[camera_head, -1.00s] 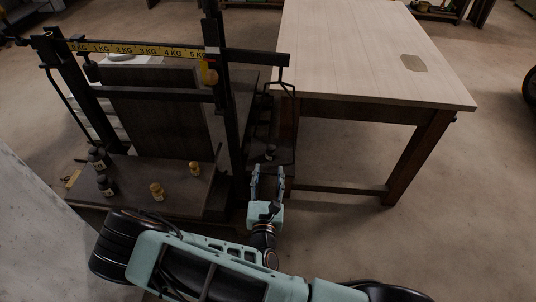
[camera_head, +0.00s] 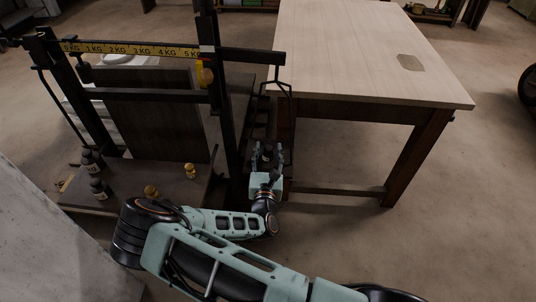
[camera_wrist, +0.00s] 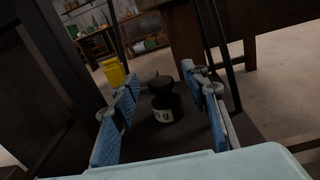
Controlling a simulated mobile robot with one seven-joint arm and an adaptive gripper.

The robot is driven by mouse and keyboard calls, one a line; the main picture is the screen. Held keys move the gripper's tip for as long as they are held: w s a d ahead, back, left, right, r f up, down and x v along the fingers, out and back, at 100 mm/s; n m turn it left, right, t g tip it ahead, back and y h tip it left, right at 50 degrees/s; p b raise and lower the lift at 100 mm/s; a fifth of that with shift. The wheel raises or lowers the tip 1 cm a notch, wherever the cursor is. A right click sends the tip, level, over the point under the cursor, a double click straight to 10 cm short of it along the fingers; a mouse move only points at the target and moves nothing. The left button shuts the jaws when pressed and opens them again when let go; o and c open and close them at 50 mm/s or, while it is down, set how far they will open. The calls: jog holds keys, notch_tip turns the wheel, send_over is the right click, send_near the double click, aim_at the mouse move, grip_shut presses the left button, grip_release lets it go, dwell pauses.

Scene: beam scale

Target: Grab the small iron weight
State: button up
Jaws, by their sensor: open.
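A small dark iron weight (camera_wrist: 165,103) with a knob top and a pale label stands upright on a dark surface, apparently the scale's hanging pan. My gripper (camera_wrist: 163,104) is open, with one blue-padded finger on each side of the weight in the wrist view. I cannot tell whether either pad touches it. In the head view my gripper (camera_head: 268,150) reaches in beneath the scale's hanger (camera_head: 277,86), and the weight is hard to make out between the fingers. The beam scale (camera_head: 130,49) has a yellow strip marked in KG.
A dark upright post (camera_head: 231,130) is close left of my gripper. A wooden table (camera_head: 375,60) stands at right, its leg (camera_head: 418,160) beyond open floor.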

grip_shut()
jog(key=shift+r, duration=0.1)
dwell(0.3)
